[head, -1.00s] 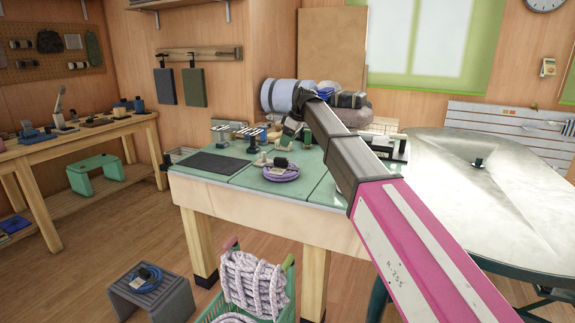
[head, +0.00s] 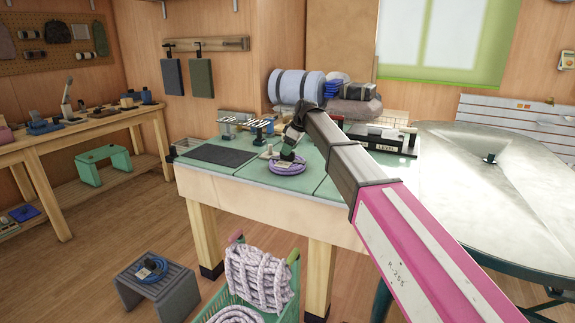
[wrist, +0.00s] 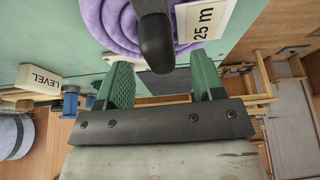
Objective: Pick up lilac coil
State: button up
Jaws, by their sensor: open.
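The lilac coil (head: 289,168) lies flat on the green-topped workbench (head: 250,177). In the wrist view the coil (wrist: 101,22) fills the top, with a dark strap or clip (wrist: 154,38) across it and a white "25 m" tag (wrist: 205,20). My gripper (head: 290,153) is just above the coil in the head view and partly hides it. In the wrist view my gripper (wrist: 161,68) has its green fingers apart, one on each side of the dark clip's lower end. I cannot tell whether they touch anything.
A dark mat (head: 222,155) lies left of the coil. A white block marked LEVEL (wrist: 38,80) and blue rolls (head: 295,88) are on the bench. A green crate (head: 228,301) with pale rope stands in front; a grey stool (head: 157,287) holds a blue coil.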

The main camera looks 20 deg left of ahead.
jog(key=x, duration=0.2)
jog(key=shift+a+f, duration=0.1)
jog(key=shift+f, duration=0.15)
jog(key=shift+c, duration=0.3)
jog(key=c, duration=1)
grip_shut()
jog(key=shift+r, duration=0.1)
